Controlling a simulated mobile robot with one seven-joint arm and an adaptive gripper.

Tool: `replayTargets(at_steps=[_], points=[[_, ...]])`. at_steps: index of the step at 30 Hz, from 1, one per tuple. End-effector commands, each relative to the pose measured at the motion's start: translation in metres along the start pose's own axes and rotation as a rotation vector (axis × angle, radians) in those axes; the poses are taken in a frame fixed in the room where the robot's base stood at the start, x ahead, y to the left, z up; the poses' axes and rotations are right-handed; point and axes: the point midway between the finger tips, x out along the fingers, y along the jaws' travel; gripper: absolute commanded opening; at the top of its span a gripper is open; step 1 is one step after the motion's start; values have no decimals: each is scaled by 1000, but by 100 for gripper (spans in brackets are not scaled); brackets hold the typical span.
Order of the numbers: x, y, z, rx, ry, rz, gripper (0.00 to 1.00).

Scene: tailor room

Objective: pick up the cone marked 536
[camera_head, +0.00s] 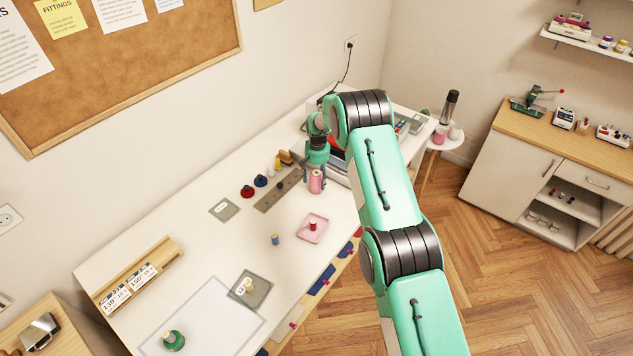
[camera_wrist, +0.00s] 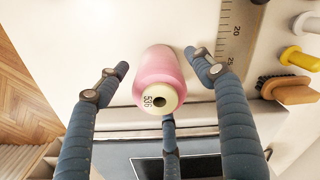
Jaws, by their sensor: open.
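The pink cone marked 536 (camera_wrist: 165,72) stands between the fingers of my gripper (camera_wrist: 160,88) in the wrist view. Its pale end with the number and a dark centre hole faces the camera. The fingers are spread, with visible gaps at the left and right. A third finger is below the cone's end in the picture; whether it touches cannot be told. In the head view the pink cone (camera_head: 316,182) stands on the white table (camera_head: 195,245), just beneath my gripper (camera_head: 315,168).
A ruler (camera_head: 279,190) lies beside the cone. Red (camera_head: 247,191) and blue (camera_head: 261,181) items and a brush (camera_wrist: 290,90) are nearby. A pink tray (camera_head: 322,232) with a small spool is in front. A dark-screened device (camera_wrist: 190,167) is close by.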

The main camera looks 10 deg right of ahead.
Motion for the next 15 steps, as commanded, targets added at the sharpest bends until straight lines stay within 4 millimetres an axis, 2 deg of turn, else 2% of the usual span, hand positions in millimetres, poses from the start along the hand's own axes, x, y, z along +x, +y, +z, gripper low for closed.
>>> replayTargets(at_steps=[6,15], points=[[14,0,1,0,-1,0,67],[15,0,0,0,0,0,67]])
